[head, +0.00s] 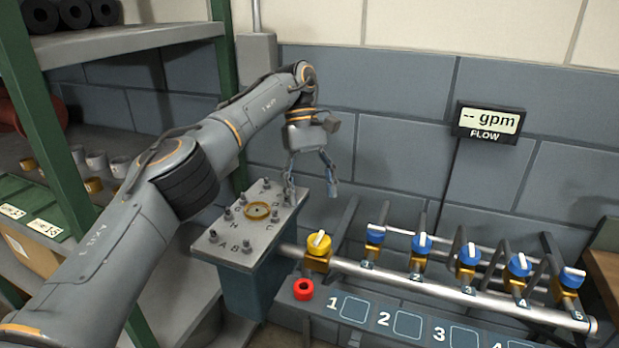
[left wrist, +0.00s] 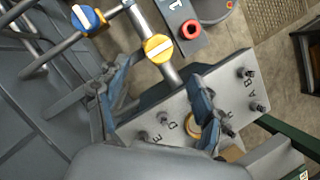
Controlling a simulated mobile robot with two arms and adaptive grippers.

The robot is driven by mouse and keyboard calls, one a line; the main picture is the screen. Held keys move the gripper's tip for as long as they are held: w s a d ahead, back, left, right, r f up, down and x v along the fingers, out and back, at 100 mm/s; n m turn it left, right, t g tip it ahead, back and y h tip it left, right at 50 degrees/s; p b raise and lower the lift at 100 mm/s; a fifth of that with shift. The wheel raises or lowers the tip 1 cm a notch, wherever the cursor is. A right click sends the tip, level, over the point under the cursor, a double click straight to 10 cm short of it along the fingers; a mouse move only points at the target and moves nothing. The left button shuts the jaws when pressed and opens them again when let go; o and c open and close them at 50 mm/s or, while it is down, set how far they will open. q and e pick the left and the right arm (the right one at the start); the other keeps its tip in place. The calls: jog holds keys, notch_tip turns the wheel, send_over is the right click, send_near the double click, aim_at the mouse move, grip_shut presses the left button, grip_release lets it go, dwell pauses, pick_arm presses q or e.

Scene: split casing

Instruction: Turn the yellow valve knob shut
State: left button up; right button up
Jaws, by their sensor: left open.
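The yellow valve knob (head: 319,243), with a white bar across its top, sits on a brass body at the left end of the silver pipe. In the left wrist view the knob (left wrist: 158,47) lies beyond the fingertips, its white bar slanted. My left gripper (head: 312,188) is open and empty. It hangs above and behind the knob, near the right edge of the grey casing top, and does not touch the knob. Its two spread fingers also show in the left wrist view (left wrist: 166,72). My right gripper is not in view.
Several blue knobs (head: 421,243) stand along the pipe (head: 425,287) to the right. The grey casing (head: 232,242) with upright studs is left of the knob. A red ring (head: 303,289) lies in front.

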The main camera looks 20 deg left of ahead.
pick_arm(q)
jog(key=shift+v, duration=1.35)
